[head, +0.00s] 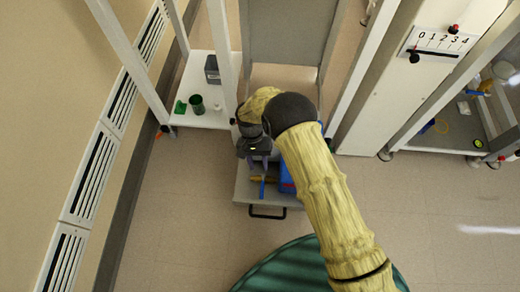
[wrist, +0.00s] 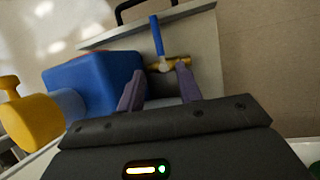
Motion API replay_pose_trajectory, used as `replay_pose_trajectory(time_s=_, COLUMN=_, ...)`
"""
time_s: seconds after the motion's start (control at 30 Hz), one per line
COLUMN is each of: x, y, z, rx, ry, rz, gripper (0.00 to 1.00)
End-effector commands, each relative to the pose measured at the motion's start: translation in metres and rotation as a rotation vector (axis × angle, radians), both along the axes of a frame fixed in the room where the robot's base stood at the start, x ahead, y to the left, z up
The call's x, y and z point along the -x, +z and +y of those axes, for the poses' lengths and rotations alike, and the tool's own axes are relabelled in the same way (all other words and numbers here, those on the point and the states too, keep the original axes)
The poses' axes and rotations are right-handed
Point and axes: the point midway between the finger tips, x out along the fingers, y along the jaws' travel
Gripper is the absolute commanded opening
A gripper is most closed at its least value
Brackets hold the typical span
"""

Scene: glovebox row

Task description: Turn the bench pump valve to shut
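The bench pump has a blue body (wrist: 95,78) with a yellow end (wrist: 30,120), and sits on a grey cart top (wrist: 207,50). Its brass valve (wrist: 180,62) sticks out beside the body. A blue lever (wrist: 156,35) on the valve points across the brass pipe, toward the cart's handle. In the head view the lever (head: 262,188) shows just below my gripper (head: 260,166), and my arm partly hides the pump (head: 287,178). In the wrist view my gripper (wrist: 159,70) has its two purple fingers apart, with nothing between them, close to the valve; contact cannot be told.
The cart has a dark handle (head: 267,212) at its near edge. A panel with a 0-4 scale (head: 439,44) stands at right.

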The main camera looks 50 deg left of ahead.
Motion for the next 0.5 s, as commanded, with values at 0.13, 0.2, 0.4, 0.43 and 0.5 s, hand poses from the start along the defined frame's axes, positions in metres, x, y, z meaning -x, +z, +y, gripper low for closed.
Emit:
replay_pose_trajectory(time_s=0.13, x=-0.005, y=0.031, z=0.013, rx=-0.004, ry=-0.001, rz=0.0, gripper=0.35)
replay_pose_trajectory(time_s=0.2, x=-0.007, y=0.043, z=0.019, rx=-0.005, ry=0.0, rz=-0.001, gripper=0.35)
replay_pose_trajectory(time_s=0.4, x=-0.012, y=0.072, z=0.032, rx=-0.003, ry=-0.001, rz=-0.001, gripper=0.35)
replay_pose_trajectory(time_s=0.43, x=-0.012, y=0.074, z=0.033, rx=-0.003, ry=-0.001, rz=-0.001, gripper=0.35)
replay_pose_trajectory(time_s=0.5, x=-0.013, y=0.078, z=0.034, rx=-0.002, ry=-0.001, rz=0.0, gripper=0.35)
